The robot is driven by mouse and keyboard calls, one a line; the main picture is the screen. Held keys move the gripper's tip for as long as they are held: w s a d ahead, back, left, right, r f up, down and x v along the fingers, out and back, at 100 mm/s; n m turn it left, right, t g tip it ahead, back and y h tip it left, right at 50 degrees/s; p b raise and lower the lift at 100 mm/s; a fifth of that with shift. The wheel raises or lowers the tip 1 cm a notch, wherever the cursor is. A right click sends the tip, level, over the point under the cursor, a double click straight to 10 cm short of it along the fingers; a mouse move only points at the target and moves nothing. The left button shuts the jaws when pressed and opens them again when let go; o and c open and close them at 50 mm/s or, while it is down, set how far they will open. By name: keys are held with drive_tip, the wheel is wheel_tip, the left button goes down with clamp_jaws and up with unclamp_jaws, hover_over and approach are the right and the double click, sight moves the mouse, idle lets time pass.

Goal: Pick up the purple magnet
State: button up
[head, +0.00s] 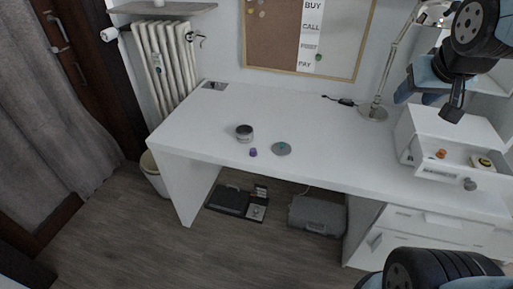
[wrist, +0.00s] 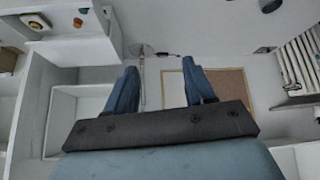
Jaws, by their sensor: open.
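The small purple magnet (head: 253,152) sits on the white desk (head: 335,150) near its front edge in the head view, between a grey tin (head: 244,132) and a flat grey-green disc (head: 281,149). I cannot make it out in the wrist view. My gripper (head: 452,108) is at the upper right in the head view, raised above the small drawer unit and well to the right of the magnet. In the wrist view my gripper (wrist: 165,88) has its two fingers spread with nothing between them.
A lamp (head: 374,111) stands at the back of the desk. A white drawer unit (head: 425,125) on the right holds an orange piece (head: 440,154) and a yellow-black item (head: 483,162). A corkboard (head: 272,40) hangs behind. The desk's middle is clear.

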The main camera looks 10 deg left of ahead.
drive_tip(key=w+a+f+n+t+y, duration=0.1)
drive_tip(key=w+a+f, duration=0.25)
drive_tip(key=w, duration=0.35)
drive_tip(key=w+a+f+n+t, duration=0.1)
drive_tip(key=w+a+f+n, duration=0.15)
drive_tip(key=w+f, duration=0.3)
drive_tip(key=n+y, duration=0.6)
drive_tip(key=y, duration=0.5)
approach(255, 152)
drive_tip(key=shift+t, duration=0.4)
drive_tip(key=x, duration=0.6)
drive_tip(key=shift+s+f, duration=0.3)
drive_tip(key=shift+f, duration=0.05)
drive_tip(key=shift+r+x, duration=0.15)
drive_tip(key=shift+x, duration=1.2)
drive_tip(key=shift+r+x, duration=0.15)
drive_tip(key=shift+x, duration=1.15)
drive_tip(key=shift+w, duration=0.1)
drive_tip(key=shift+f, duration=0.1)
clamp_jaws()
